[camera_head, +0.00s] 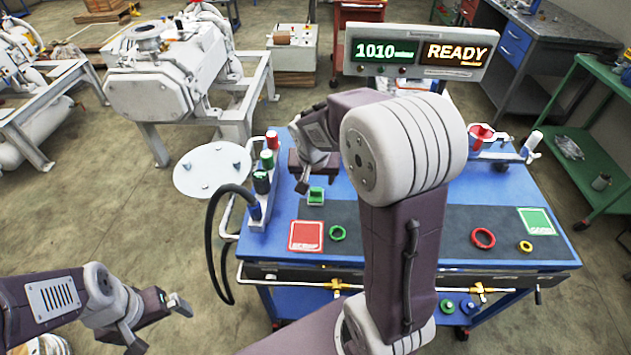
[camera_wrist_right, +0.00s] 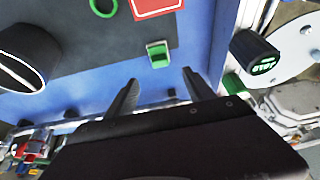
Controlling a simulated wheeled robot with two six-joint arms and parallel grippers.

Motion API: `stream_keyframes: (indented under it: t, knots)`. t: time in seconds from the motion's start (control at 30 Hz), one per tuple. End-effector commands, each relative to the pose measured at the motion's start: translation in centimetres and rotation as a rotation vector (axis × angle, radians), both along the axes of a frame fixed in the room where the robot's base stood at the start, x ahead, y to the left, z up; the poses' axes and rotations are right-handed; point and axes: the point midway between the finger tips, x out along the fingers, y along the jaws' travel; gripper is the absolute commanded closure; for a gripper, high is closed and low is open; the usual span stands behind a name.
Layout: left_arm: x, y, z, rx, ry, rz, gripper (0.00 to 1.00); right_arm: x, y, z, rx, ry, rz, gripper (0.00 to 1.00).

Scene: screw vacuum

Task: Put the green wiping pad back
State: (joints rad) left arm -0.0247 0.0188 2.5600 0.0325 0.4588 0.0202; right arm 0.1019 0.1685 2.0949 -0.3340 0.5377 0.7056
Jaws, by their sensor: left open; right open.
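The green wiping pad (camera_head: 315,196), a small green block with a pale part, lies at the edge of the dark mat on the blue table. In the right wrist view the pad (camera_wrist_right: 159,55) sits just beyond my right fingertips, roughly between their lines. My right gripper (camera_head: 314,181) is open and empty, above the table near the pad; its open fingers (camera_wrist_right: 160,82) also show in the right wrist view. My left gripper (camera_head: 160,322) is open and empty, off the table at the lower left.
A red square (camera_head: 306,236) and a green ring (camera_head: 338,233) lie near the pad. A red ring (camera_head: 483,238), yellow ring (camera_head: 525,247) and green square (camera_head: 537,221) lie at the right. Upright coloured-top items (camera_head: 268,160) stand at the left edge. My right arm hides the table's middle.

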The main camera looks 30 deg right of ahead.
Motion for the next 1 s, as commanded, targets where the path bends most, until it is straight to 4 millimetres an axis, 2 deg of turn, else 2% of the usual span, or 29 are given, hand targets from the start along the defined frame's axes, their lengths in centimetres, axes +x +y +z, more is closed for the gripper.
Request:
stream_keyframes:
  t: [0.03, 0.13, 0.27, 0.3, 0.37, 0.5, 0.6, 0.67, 0.87, 1.0]
  knots:
    - [0.0, 0.0, 0.2, 0.0, 0.0, 0.0, 0.0, -0.2, 0.2, 0.7, 0.001, -0.002, -0.001, 0.38]
    - [0.0, 0.0, 0.3, 0.0, 0.0, 0.0, 0.0, -0.5, 0.3, 1.4, 0.0, 0.0, 0.0, 0.38]
    - [0.0, 0.0, 0.2, 0.0, 0.0, 0.0, 0.0, -0.7, 0.4, 1.4, 0.001, 0.004, 0.005, 0.38]
    - [0.0, 0.0, 0.2, 0.0, 0.0, 0.0, 0.0, -1.3, 1.0, 0.9, 0.006, 0.022, 0.029, 0.38]
    - [0.0, 0.0, 0.2, 0.0, 0.0, 0.0, 0.0, -3.6, 2.7, -0.8, 0.024, 0.079, 0.121, 0.38]
    - [0.0, 0.0, 0.2, 0.0, 0.0, 0.0, 0.0, -11.2, 7.2, -5.1, 0.079, 0.225, 0.392, 0.38]
    - [0.0, 0.0, 0.2, 0.0, 0.0, 0.0, 0.0, -14.4, 8.7, -6.4, 0.1, 0.276, 0.501, 0.38]
    - [0.0, 0.0, 0.3, 0.0, 0.0, 0.0, 0.0, -15.0, 8.9, -6.7, 0.103, 0.284, 0.526, 0.38]
    - [0.0, 0.0, 0.3, 0.0, 0.0, 0.0, 0.0, -14.9, 8.9, -6.6, 0.103, 0.285, 0.527, 0.38]
    - [0.0, 0.0, 3.3, 0.0, 0.0, 0.0, 0.0, -14.9, 8.9, -3.6, 0.102, 0.284, 0.527, 0.38]
